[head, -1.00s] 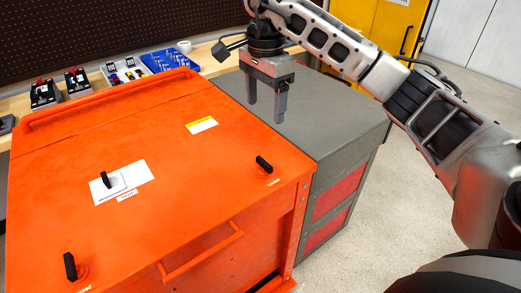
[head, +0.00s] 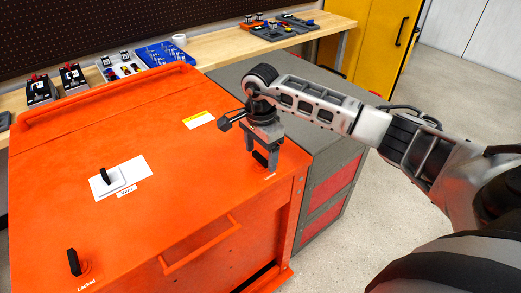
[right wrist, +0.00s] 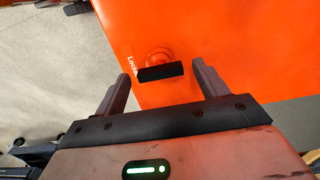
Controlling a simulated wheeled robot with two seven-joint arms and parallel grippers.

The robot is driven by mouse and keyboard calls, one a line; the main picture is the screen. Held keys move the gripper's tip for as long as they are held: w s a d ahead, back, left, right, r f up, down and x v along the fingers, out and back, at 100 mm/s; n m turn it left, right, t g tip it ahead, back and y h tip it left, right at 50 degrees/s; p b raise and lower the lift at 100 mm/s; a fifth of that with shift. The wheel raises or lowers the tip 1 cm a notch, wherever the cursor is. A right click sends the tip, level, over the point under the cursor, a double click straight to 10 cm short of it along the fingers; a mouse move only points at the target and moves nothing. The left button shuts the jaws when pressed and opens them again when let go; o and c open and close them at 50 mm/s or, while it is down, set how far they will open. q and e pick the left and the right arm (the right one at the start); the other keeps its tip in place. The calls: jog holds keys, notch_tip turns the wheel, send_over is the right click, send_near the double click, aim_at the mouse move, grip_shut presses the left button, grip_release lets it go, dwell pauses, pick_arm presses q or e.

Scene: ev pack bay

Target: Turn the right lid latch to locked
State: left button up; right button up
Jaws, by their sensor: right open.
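The right lid latch (head: 261,158) is a black handle on an orange round base near the right front corner of the orange lid (head: 150,225). In the right wrist view the latch (right wrist: 160,72) lies crosswise between the fingers, beside part of a white "Locked" label. My right gripper (head: 260,162) is open, pointing down over the latch, with one finger on each side; it also shows in the right wrist view (right wrist: 164,88). I cannot tell whether a finger touches the latch. The left lid latch (head: 73,262) stands at the front left beside its "Locked" label. My left gripper is not in view.
A third black handle (head: 105,176) sits on a white plate mid-lid. An orange bar handle (head: 200,247) is on the front. A grey cabinet (head: 310,130) stands right of the orange box. A workbench (head: 215,55) with trays runs behind.

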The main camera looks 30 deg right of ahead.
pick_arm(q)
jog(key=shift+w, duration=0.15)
pick_arm(e)
jog(key=shift+c, duration=0.3)
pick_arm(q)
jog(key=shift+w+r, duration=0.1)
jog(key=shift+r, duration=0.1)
pick_arm(e)
jog(key=c, duration=0.9)
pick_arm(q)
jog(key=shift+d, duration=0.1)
pick_arm(e)
jog(key=shift+m, duration=0.4)
jog(key=shift+f+m+b, duration=0.1)
jog(key=shift+m+b, duration=0.4)
jog(key=shift+m, duration=0.5)
jog(key=m+b, duration=0.1)
jog(key=m, duration=0.3)
jog(key=shift+m, duration=0.3)
jog(key=m, duration=0.2)
jog(key=shift+m, duration=1.2)
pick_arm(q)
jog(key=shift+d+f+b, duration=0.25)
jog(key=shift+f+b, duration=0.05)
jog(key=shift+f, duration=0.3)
pick_arm(e)
jog(key=m, duration=0.6)
jog(key=shift+m, duration=0.3)
